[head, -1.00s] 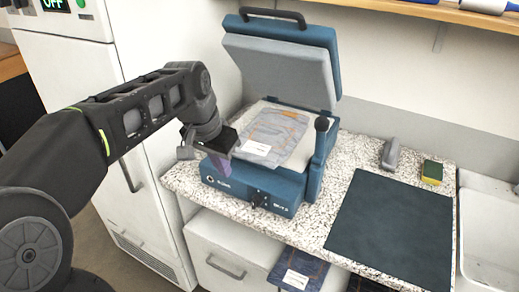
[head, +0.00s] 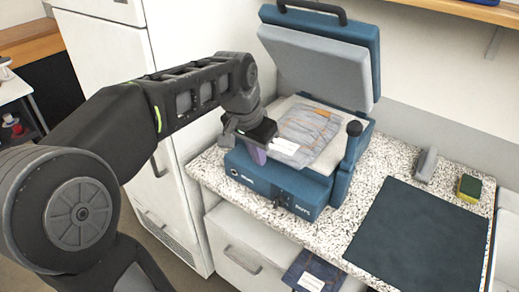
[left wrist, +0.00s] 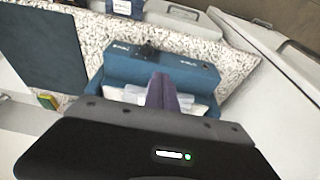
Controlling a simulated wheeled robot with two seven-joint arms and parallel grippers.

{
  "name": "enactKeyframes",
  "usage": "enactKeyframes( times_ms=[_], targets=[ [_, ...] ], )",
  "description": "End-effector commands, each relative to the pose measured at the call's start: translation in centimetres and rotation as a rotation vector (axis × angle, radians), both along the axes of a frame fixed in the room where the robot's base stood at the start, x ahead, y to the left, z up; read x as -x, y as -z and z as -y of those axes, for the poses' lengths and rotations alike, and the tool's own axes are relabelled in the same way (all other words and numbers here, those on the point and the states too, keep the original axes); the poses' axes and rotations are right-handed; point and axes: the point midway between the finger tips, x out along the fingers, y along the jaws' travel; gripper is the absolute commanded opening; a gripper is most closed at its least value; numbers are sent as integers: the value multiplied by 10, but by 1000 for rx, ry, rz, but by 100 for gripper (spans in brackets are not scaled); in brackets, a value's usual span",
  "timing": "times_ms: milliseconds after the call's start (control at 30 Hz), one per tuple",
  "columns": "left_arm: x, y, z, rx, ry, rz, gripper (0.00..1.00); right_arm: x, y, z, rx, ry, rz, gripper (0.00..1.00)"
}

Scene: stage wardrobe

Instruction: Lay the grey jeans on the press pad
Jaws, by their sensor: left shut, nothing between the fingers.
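The grey jeans (head: 310,128), with orange stitching and a white label, lie folded and flat on the pale press pad (head: 333,152) of the blue press (head: 268,180). The press's padded lid (head: 318,62) is raised. My left gripper (head: 257,155) is shut and empty at the pad's front left edge, beside the label end of the jeans; I cannot tell whether it touches them. Its purple fingers (left wrist: 162,92) also show in the left wrist view, in front of the pad, where the gripper body hides most of the jeans. My right gripper is out of view.
A dark mat (head: 420,235) lies on the speckled counter right of the press, with a grey tool (head: 426,165) and a yellow-green sponge (head: 469,187) behind it. Folded dark blue jeans (head: 312,270) sit below the counter. A white cabinet (head: 120,90) stands at left.

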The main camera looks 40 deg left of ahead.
Motion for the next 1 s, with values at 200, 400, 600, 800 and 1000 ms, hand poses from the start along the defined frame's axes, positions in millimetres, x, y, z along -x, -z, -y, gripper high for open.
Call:
enactKeyframes(
  times_ms=[200,400,600,800,1000],
  targets=[
    [-11,41,0,4,-1,-6,0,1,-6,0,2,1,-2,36],
    [-31,67,0,3,3,0,0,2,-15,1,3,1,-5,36],
    [-55,68,-1,2,2,0,0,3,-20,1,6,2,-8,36],
    [-61,69,-1,0,0,1,0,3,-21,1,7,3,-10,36],
    [-61,68,-1,0,0,1,0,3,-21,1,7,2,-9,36]
  ],
)
